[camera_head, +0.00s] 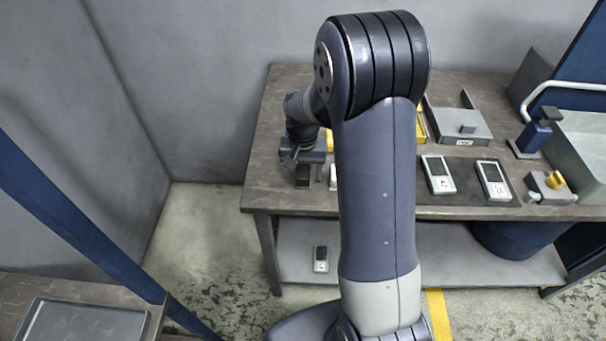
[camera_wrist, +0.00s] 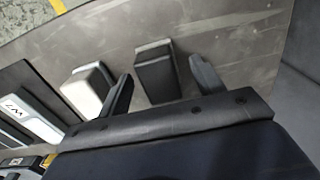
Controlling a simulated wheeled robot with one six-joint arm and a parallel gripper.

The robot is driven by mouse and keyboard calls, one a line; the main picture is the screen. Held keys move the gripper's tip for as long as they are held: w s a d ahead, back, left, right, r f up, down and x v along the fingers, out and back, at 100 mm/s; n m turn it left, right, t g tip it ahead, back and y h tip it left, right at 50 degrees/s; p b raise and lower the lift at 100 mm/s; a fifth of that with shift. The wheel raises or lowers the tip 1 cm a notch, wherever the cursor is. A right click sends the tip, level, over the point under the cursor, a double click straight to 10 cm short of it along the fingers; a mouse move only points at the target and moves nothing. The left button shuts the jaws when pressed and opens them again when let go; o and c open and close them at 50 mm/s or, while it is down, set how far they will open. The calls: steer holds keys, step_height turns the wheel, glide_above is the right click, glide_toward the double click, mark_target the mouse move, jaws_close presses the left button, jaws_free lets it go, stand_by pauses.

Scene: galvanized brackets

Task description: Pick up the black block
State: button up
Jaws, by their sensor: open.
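The black block (camera_wrist: 156,68) lies on the brown table top in the wrist view, between and just beyond the fingertips of my gripper (camera_wrist: 161,71). The fingers are open, one on each side of the block, with a gap to it on the left. I cannot tell how high the fingertips are above the table. In the head view the black block (camera_head: 303,181) shows at the table's left front, just under my gripper (camera_head: 296,166), which partly covers it.
A white block (camera_wrist: 87,92) lies just left of the black one, close to the left finger; my arm partly hides it in the head view (camera_head: 333,180). White-faced devices (camera_head: 438,174) and a grey box (camera_head: 460,124) stand farther right. The table's front edge is close.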

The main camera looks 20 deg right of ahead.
mark_target(303, 171)
steer(key=shift+f, duration=0.6)
steer(key=shift+c, duration=0.5)
steer(key=c, duration=1)
step_height(303, 171, up, 10)
steer(key=shift+r+b, duration=0.1)
steer(key=shift+b, duration=0.2)
steer(key=o, duration=0.5)
steer(key=shift+c, duration=0.2)
steer(key=c, duration=0.3)
